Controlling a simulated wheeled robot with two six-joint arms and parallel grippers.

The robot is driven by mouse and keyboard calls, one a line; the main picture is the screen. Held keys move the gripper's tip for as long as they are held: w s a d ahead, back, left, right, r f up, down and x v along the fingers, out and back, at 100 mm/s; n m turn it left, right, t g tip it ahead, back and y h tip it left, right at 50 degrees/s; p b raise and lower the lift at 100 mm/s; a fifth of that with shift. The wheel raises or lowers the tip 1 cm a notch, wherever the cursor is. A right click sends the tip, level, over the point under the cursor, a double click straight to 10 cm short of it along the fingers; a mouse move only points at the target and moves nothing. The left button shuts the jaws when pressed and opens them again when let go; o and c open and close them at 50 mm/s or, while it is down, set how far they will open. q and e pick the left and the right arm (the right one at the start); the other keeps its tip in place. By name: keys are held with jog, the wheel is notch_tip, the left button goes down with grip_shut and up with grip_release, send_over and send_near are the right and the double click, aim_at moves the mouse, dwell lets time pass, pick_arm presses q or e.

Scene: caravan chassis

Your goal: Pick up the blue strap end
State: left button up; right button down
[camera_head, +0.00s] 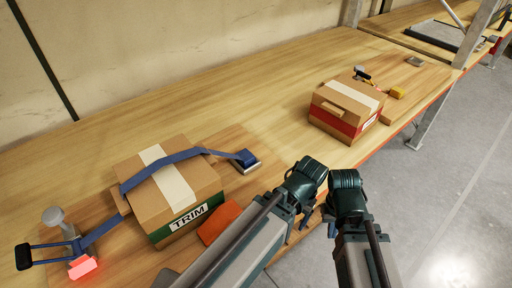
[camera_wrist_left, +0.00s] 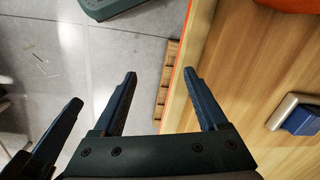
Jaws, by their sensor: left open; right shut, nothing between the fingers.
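The blue strap end (camera_head: 244,157) lies on the wooden bench at the right end of a blue strap (camera_head: 185,155), by a small metal plate (camera_head: 247,168). It also shows at the right edge of the left wrist view (camera_wrist_left: 304,121). The strap crosses over the TRIM box (camera_head: 155,196). My left gripper (camera_wrist_left: 160,73) is open and empty over the bench's front edge, apart from the strap end, which is to its right in the wrist view. My right gripper (camera_head: 330,221) is shut and empty off the front edge; its fingers are small in the head view.
An orange piece (camera_head: 220,222) lies in front of the TRIM box. A clamp with a black handle and red-lit block (camera_head: 82,267) is at lower left. A red-banded box (camera_head: 346,107) stands farther back. The bench between the boxes is clear; grey floor lies right.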

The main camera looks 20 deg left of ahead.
pick_arm(q)
jog(key=o, duration=0.3)
jog(key=w+a+r+n, duration=0.1)
jog(key=w+a+n+p, duration=0.1)
jog(key=n, duration=0.1)
jog(key=w+a+r+n+h+p, duration=0.1)
jog(key=w+n, duration=0.1)
jog(key=shift+r, duration=0.35)
jog(key=w+a+r+n+t+h+p, duration=0.1)
jog(key=w+a+r+n+p, duration=0.25)
jog(key=a+n, duration=0.5)
jog(key=w+a+r+n+t+h+p, duration=0.1)
jog(key=w+a+r+n+t+p, duration=0.2)
jog(key=a+n, duration=0.55)
jog(key=w+a+r+n+p, duration=0.3)
jog(key=a+r+n, duration=0.25)
jog(key=n, duration=0.55)
jog(key=b, duration=0.7)
send_over(247, 154)
jog(key=s+a, duration=0.2)
jog(key=s, duration=0.1)
jog(key=f, duration=0.8)
jog(key=shift+d+f, duration=0.2)
jog(key=shift+w+d+f+b, duration=0.1)
jog(key=shift+w+f+b, duration=0.1)
jog(key=shift+b, duration=0.15)
jog(key=shift+f, duration=0.1)
